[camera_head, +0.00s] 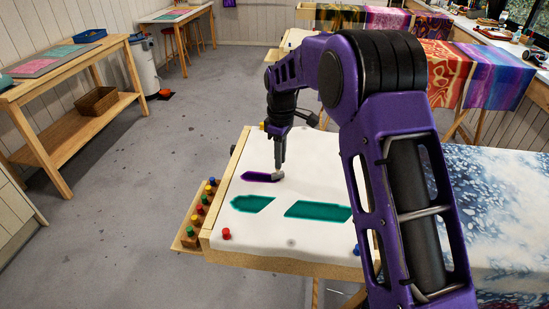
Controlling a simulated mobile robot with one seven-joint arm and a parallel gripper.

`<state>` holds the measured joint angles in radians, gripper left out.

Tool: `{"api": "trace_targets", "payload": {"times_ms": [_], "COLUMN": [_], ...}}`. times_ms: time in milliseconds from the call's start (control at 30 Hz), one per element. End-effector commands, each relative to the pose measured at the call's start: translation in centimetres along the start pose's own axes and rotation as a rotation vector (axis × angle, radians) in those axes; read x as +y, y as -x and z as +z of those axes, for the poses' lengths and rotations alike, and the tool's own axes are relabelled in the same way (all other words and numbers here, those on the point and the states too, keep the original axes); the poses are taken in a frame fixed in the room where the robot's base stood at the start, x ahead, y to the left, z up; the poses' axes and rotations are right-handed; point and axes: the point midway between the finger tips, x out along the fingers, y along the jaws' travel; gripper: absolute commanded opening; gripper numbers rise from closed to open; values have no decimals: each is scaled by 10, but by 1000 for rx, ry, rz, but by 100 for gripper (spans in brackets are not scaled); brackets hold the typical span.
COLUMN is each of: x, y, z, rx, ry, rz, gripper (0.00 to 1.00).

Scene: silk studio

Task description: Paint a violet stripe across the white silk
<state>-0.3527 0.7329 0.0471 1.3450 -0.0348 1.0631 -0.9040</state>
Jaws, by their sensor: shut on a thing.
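The white silk (305,159) is stretched over a wooden frame (290,263). A short violet stripe (259,177) lies on its upper left part. My gripper (280,164) points down at the right end of this stripe. It is shut on a small pale tool (279,175), whose lower end looks to be at the silk; contact is hard to tell. Two teal stripes, a shorter one (253,204) and a longer one (317,210), lie nearer on the silk. My arm hides the right part of the silk.
A wooden rack (187,239) with several coloured bottles is at the frame's left side. A red pin (226,234) and a blue pin (356,250) sit near the front edge. A blue-white patterned cloth (500,220) lies to the right.

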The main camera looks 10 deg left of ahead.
Motion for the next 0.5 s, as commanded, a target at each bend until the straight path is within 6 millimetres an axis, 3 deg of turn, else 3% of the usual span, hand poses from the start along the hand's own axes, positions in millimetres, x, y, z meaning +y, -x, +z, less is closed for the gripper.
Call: {"api": "trace_targets", "payload": {"times_ms": [500], "x": [8], "y": [-1], "z": [28], "rx": [1], "ry": [-1], "rz": [0], "gripper": [0]}}
